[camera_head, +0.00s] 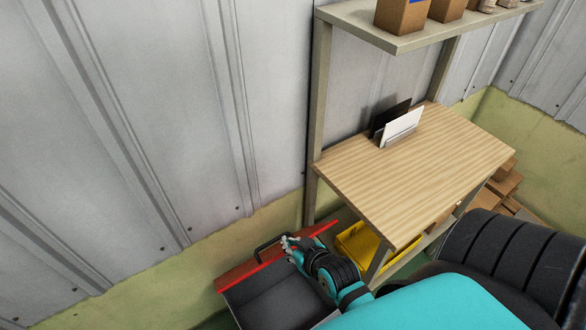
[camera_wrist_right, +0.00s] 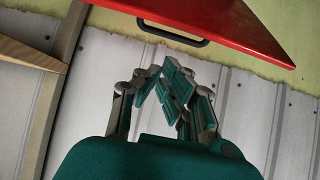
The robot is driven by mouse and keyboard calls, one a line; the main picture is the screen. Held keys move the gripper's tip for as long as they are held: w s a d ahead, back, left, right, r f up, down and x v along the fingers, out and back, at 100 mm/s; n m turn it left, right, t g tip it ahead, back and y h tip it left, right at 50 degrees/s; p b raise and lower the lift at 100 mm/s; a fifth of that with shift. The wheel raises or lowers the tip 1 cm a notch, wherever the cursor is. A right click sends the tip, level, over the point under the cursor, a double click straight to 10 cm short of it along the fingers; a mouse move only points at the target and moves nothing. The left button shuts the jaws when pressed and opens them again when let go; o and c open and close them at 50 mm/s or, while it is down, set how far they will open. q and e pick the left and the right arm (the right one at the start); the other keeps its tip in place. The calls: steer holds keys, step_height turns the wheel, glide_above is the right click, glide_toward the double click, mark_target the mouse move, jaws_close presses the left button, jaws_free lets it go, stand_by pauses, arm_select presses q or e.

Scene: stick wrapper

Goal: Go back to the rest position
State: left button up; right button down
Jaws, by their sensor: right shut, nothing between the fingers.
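My right gripper (camera_head: 289,243) is at the lower middle of the head view, beside the black handle (camera_head: 270,246) of a red-edged grey box (camera_head: 270,293). In the right wrist view my right gripper (camera_wrist_right: 172,82) has its teal-padded fingers closed together with nothing between them. The handle (camera_wrist_right: 172,33) and a red panel (camera_wrist_right: 220,22) lie beyond the fingertips, and the gripper looks apart from them. My left gripper is not in view.
A wooden-topped table (camera_head: 425,170) stands to the right, bearing a holder with a white panel (camera_head: 402,128) and a dark one. A shelf (camera_head: 400,40) with cardboard boxes is above. A yellow bin (camera_head: 362,247) sits below. A corrugated wall (camera_head: 130,120) is behind.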

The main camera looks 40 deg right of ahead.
steer(key=shift+s+r, duration=0.35)
steer(key=shift+s, duration=0.05)
steer(key=s+a+f+n+g, duration=0.15)
steer(key=s+f, duration=0.25)
steer(key=f, duration=0.5)
steer(key=s+a+f+g+y+b, duration=0.1)
steer(key=s+a+f+g, duration=0.2)
steer(key=f, duration=0.6)
steer(key=s+a+f+g, duration=0.1)
steer(key=s+a+f, duration=0.1)
steer(key=s+f, duration=0.5)
steer(key=s+d+f+n+g, duration=0.1)
steer(key=s+d+f+g, duration=0.1)
steer(key=s+f, duration=0.4)
steer(key=s+d+f+g, duration=0.1)
steer(key=s+f+g, duration=0.1)
steer(key=s+f, duration=0.5)
steer(key=s, duration=0.3)
steer(key=shift+s+d+f+n+b, duration=0.25)
steer(key=shift+s+d+n+b, duration=0.05)
steer(key=shift+d+n+b, duration=0.05)
